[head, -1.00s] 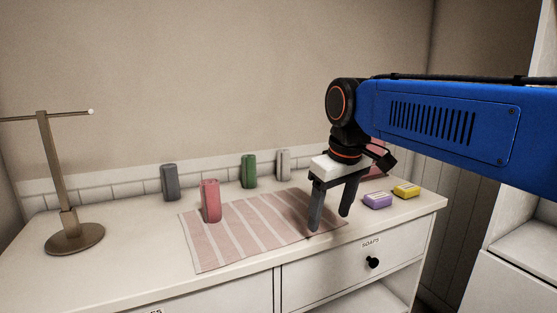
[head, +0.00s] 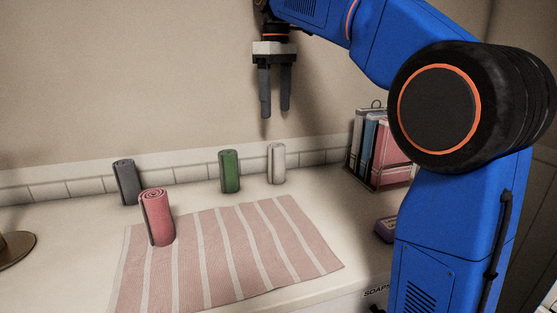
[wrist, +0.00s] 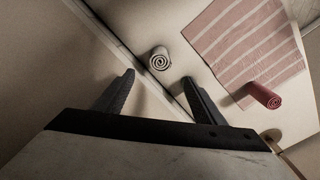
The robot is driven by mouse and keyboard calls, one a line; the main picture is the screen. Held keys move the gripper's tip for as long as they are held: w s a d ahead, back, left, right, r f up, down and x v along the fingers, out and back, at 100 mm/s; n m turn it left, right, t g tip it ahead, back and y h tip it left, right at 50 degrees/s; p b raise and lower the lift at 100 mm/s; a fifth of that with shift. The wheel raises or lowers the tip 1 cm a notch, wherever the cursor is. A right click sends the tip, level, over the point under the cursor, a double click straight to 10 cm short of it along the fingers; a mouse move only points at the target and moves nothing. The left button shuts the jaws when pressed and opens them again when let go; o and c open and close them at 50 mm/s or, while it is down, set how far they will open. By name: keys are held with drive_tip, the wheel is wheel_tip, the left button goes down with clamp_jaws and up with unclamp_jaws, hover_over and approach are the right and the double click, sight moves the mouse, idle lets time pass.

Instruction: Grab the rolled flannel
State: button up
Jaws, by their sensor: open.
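Several rolled flannels stand upright on the white counter: a dark grey one (head: 126,182), a pinkish-red one (head: 158,218) on the striped mat, a green one (head: 229,172) and a white one (head: 276,164). My gripper (head: 275,112) is open and empty, pointing down, in the air above the white roll in the head view. In the wrist view the white roll (wrist: 159,61) shows its spiral end just beyond and between the fingertips (wrist: 158,77). The red roll (wrist: 264,96) is to the right there. I cannot make out the green roll in the wrist view.
The pink striped mat (head: 240,255) lies flat in front of the rolls. A tiled ledge and wall (head: 70,182) run close behind them. A round stand base (head: 14,250) is at left.

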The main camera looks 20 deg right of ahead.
sight(276, 145)
wheel_tip(276, 145, down, 11)
drive_tip(key=shift+w+f, duration=0.15)
drive_tip(key=shift+f, duration=0.05)
drive_tip(key=shift+s+d+f, duration=0.1)
drive_tip(key=shift+s+f, duration=0.05)
drive_tip(key=shift+f, duration=1.35)
drive_tip(key=shift+s+d+f, duration=0.1)
drive_tip(key=shift+f, duration=1.4)
drive_tip(key=shift+c, duration=0.6)
drive_tip(key=c, duration=1)
